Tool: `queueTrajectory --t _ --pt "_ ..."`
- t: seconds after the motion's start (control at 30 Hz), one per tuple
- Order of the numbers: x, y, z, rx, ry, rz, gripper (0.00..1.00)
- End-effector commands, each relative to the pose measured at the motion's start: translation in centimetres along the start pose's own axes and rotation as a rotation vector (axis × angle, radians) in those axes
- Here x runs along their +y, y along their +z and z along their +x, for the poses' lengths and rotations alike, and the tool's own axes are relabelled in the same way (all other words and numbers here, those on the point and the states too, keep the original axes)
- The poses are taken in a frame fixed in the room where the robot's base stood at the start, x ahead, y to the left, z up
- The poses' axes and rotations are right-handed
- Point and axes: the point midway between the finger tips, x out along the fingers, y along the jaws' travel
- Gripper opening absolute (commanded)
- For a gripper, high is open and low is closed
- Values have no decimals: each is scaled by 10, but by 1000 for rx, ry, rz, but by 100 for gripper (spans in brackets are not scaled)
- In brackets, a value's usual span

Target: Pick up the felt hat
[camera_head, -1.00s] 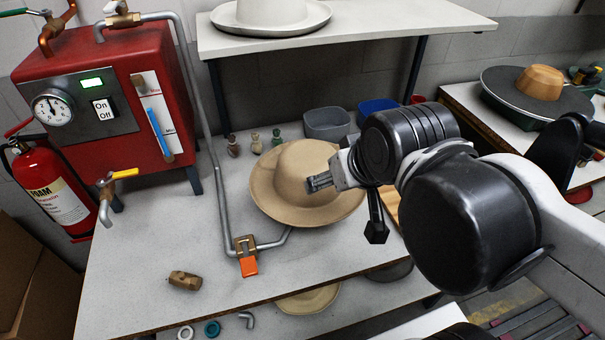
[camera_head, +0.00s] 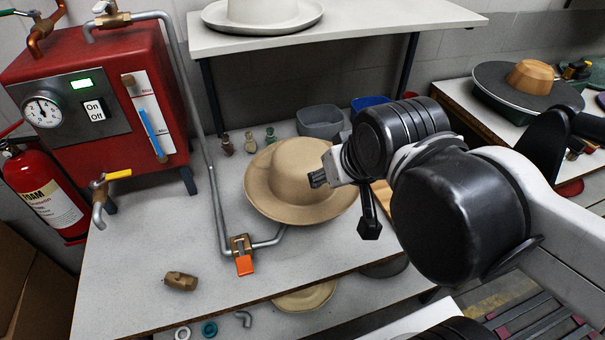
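A tan felt hat (camera_head: 277,177) with a round crown and wide brim sits upright on the grey worktable (camera_head: 135,240). My gripper (camera_head: 318,180) is in front of the right side of the hat's crown and hides part of the crown and brim. Its fingers are small in the picture and seen end-on, so I cannot tell whether they are open or shut, or whether they touch the hat. A white hat (camera_head: 262,12) sits on the shelf above, and another tan hat or brim (camera_head: 305,298) lies below the table's front edge.
A red boiler (camera_head: 95,100) stands at the left, with a metal pipe (camera_head: 213,190) running down to the table beside the hat. A brown fitting (camera_head: 181,281) lies front left. Small bottles, a grey bin (camera_head: 320,122) and a blue bin (camera_head: 369,103) stand behind the hat.

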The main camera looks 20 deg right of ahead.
Motion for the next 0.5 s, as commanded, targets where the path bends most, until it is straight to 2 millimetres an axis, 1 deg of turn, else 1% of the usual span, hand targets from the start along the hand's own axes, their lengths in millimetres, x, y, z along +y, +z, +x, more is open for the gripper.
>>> queueTrajectory --t 0.07,0.17,0.37,0.5 --pt "0 -3 0 -22 2 58 30" --pt "1 -6 3 -78 11 201 30" --pt "2 -12 12 -226 78 601 30" --pt "3 -14 20 -320 164 884 30"
